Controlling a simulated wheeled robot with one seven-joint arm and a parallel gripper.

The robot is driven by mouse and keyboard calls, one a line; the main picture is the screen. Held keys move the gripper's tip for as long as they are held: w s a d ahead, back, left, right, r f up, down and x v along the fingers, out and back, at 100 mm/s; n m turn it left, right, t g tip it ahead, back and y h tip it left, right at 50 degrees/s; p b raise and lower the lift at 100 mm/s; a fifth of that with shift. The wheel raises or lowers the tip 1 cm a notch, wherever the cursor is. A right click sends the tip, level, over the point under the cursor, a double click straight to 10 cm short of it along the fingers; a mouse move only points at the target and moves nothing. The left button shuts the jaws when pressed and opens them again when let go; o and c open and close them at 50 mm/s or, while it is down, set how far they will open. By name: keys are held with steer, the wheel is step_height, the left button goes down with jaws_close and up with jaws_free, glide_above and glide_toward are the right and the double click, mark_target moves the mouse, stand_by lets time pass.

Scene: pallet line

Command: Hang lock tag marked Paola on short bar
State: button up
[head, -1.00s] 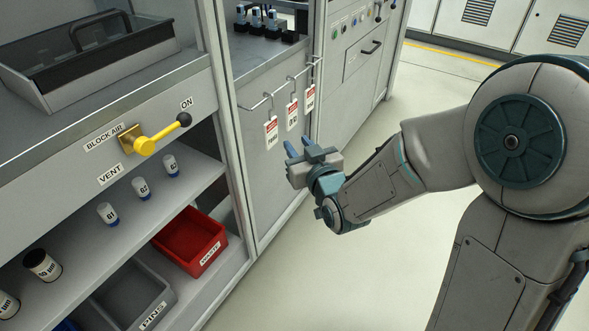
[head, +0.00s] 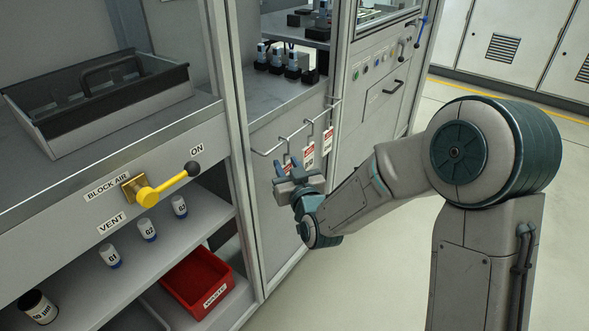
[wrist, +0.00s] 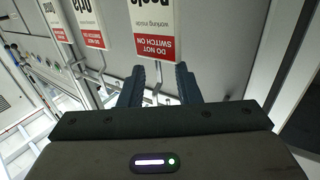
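Three white tags with red bands hang in a row from wire hooks on the grey cabinet front. The nearest one, the Paola tag (wrist: 154,22), appears upside down in the wrist view, its name partly cut off by the frame edge. In the head view, this tag (head: 289,166) is partly hidden behind my gripper (head: 285,171). In the wrist view my gripper (wrist: 158,78) is open, its two dark fingers apart just short of the tag's red band. A thin wire shows between them. I cannot tell which bar is the short bar.
The middle tag (head: 308,155) and far tag (head: 328,141) hang close beside it. A yellow valve handle (head: 165,188) sticks out from the bench at left. A red bin (head: 198,280) stands on the lower shelf. The floor at right is clear.

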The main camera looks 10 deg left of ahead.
steer(key=shift+w+a, duration=0.3)
steer(key=shift+w, duration=0.2)
jaws_close()
steer(key=shift+r+p, duration=0.5)
steer(key=shift+r, duration=0.55)
steer(key=shift+d, duration=0.1)
stand_by(0.5)
steer(key=s+d+b, duration=0.2)
steer(key=s+d, duration=0.2)
steer(key=d, duration=0.7)
steer(key=shift+s, duration=0.25)
stand_by(1.2)
